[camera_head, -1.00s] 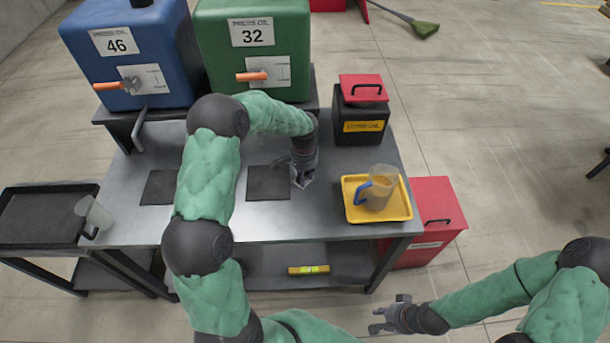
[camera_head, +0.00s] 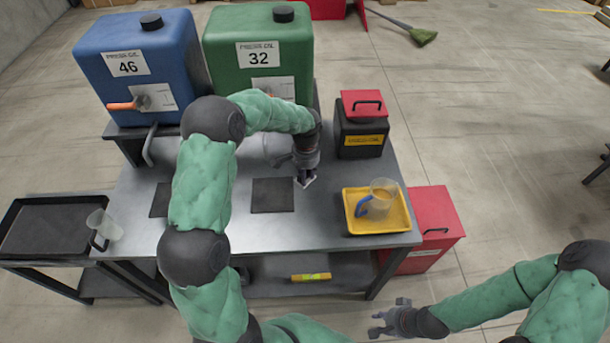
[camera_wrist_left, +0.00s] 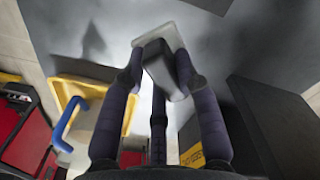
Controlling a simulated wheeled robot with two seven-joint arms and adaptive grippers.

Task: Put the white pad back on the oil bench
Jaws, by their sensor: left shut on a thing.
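My left gripper (camera_head: 306,181) is over the oil bench (camera_head: 330,225), between the right dark mat (camera_head: 273,195) and the yellow tray. It is shut on the white pad. In the left wrist view the pad (camera_wrist_left: 172,38) is a pale flat plate with a grey block on it, gripped between the dark fingers (camera_wrist_left: 160,75). In the head view only a small pale bit shows at the fingertips. I cannot tell whether the pad touches the bench top. My right gripper (camera_head: 385,318) is open and empty in front of the bench.
The yellow tray (camera_head: 352,221) holds a jug (camera_head: 382,197). A black box with red lid (camera_head: 362,103) stands behind it. Blue (camera_head: 140,65) and green (camera_head: 257,32) tanks stand at the back. Another jug (camera_head: 104,229) stands left, beside a black tray (camera_head: 52,248).

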